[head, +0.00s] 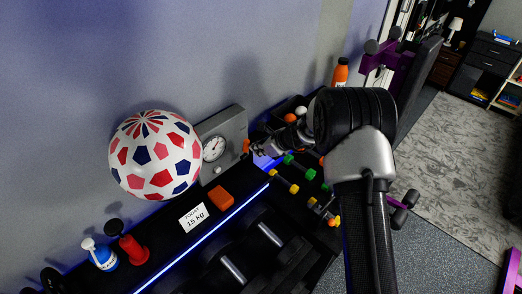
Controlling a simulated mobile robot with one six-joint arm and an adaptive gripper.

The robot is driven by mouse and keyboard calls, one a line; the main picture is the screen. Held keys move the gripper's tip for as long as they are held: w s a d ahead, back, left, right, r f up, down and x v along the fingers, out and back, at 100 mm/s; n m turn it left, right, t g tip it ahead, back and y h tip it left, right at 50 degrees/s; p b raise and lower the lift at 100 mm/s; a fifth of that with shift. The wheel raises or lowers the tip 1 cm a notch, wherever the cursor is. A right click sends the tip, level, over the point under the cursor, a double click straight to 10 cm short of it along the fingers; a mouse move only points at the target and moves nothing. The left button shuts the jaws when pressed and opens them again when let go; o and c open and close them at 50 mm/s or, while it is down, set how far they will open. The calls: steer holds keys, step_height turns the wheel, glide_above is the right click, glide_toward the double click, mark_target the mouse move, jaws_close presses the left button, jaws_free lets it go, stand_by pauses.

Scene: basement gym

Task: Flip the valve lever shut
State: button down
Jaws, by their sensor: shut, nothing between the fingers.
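A grey panel (233,126) with a round white dial gauge (214,148) stands against the wall at the back of a black shelf. A small orange part (246,146) shows at the panel's right edge; it looks like the valve lever, but its exact position is too small to tell. My gripper (257,149) is shut and empty, just right of this orange part. I cannot tell whether they touch. My arm comes in from the right and hides part of the shelf behind it.
A patterned ball (155,155) sits left of the panel. An orange block (221,197) and a "15 kg" card (193,217) lie in front. Small coloured dumbbells (284,181) lie below my gripper. An orange bottle (340,72) stands behind.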

steer(key=shift+w+a+r, duration=0.2)
steer(key=shift+a+r, duration=0.05)
steer(key=shift+r, duration=0.05)
steer(key=shift+w+a+r, duration=0.1)
steer(key=shift+w+r, duration=0.05)
steer(key=shift+r, duration=0.1)
steer(key=s+d+r+p, duration=0.3)
steer(key=r+p, duration=0.2)
steer(key=r, duration=0.3)
steer(key=shift+d+r+p, duration=0.15)
steer(key=shift+d+p, duration=0.2)
stand_by(0.3)
